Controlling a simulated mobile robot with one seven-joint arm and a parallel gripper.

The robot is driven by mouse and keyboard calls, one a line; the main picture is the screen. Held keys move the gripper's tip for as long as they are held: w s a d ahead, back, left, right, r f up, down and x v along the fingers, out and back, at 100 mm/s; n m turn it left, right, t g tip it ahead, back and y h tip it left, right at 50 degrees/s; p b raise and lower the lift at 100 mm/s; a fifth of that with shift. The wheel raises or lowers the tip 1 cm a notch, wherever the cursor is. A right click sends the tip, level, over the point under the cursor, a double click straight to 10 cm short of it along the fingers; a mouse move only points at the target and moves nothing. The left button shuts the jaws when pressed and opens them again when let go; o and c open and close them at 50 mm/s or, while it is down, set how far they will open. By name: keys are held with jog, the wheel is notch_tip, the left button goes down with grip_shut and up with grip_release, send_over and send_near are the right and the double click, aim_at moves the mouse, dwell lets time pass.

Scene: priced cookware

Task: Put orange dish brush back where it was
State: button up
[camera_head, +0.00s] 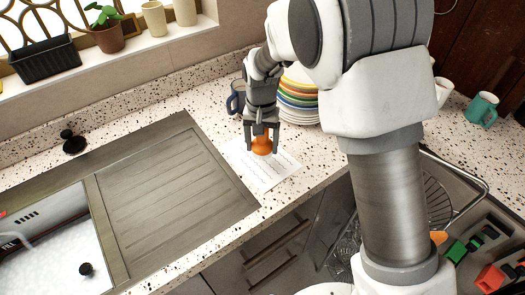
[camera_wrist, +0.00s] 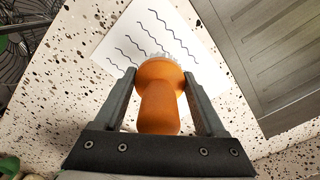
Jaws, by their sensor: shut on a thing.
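The orange dish brush (camera_head: 261,146) is between the fingers of my gripper (camera_head: 262,132), over a white sheet with wavy lines (camera_head: 276,174) on the speckled counter. In the wrist view the brush (camera_wrist: 158,97) has a rounded orange handle toward the gripper, and pale bristles show at its far end against the sheet (camera_wrist: 188,38). Both fingers of my gripper (camera_wrist: 160,90) close on its sides. The brush looks upright, bristles down. I cannot tell whether the bristles touch the sheet.
A stack of coloured plates (camera_head: 298,98) and a dark blue mug (camera_head: 237,97) stand close behind my gripper. A ribbed metal drainboard (camera_head: 170,190) and a foamy sink (camera_head: 50,255) lie to the left. A teal mug (camera_head: 481,109) stands at the right. The counter's front edge is near the sheet.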

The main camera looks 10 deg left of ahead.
aim_at(262, 154)
jog(key=shift+f, duration=1.85)
jog(key=shift+f, duration=0.15)
jog(key=o, duration=1.5)
notch_tip(262, 154, up, 12)
jog(key=shift+r, duration=0.2)
jog(key=shift+r, duration=0.1)
